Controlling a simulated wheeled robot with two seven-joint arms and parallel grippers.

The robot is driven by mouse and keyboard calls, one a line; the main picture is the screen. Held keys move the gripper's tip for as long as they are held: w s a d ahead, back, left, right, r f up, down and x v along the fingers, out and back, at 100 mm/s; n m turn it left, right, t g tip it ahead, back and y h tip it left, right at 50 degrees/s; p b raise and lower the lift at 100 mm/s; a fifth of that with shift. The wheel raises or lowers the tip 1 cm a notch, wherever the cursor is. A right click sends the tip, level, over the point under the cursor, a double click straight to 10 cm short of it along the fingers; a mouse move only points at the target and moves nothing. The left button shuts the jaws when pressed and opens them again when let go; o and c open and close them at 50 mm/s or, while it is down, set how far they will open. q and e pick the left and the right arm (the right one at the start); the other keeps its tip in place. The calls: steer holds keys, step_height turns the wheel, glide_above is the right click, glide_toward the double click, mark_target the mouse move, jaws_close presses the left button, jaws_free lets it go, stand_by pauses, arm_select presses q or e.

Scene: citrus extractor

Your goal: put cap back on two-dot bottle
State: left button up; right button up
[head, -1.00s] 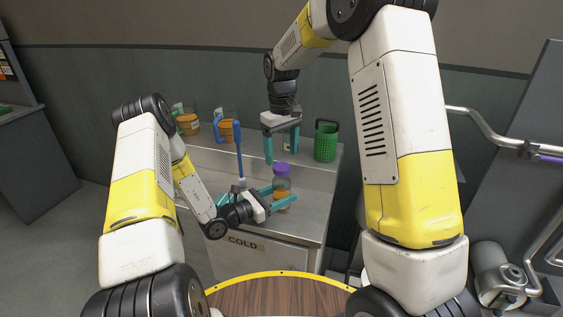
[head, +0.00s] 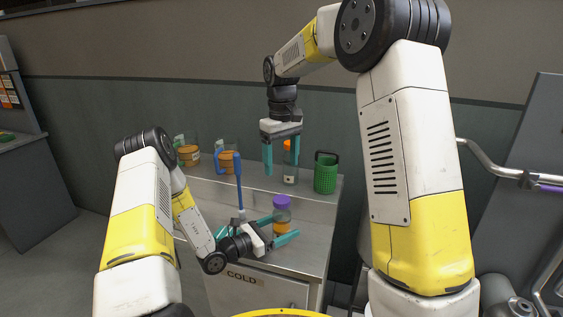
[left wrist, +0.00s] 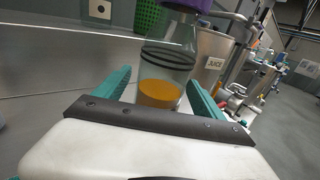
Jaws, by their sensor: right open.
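A clear bottle with a purple top (head: 282,203) and orange liquid stands on the counter in the head view. In the left wrist view the bottle (left wrist: 160,92) shows dark bands and no dots. My left gripper (head: 288,229) is open, its teal fingers on either side of this bottle with gaps visible in the left wrist view. Another clear bottle (head: 290,174) with an orange top and a pale label stands on the raised shelf. My right gripper (head: 281,160) is open, pointing down in front of or around that bottle's upper part; I cannot tell which. The label's dots are too small to read.
A green basket (head: 326,174) stands right of the shelf bottle. Two orange-filled containers (head: 189,155) (head: 229,161) stand at the shelf's left. A blue upright handle (head: 239,185) rises beside my left gripper.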

arm_select(q)
steer(key=v, duration=0.7)
steer(key=shift+s+a, duration=0.2)
steer(key=shift+a, duration=0.15)
steer(key=shift+a, duration=0.1)
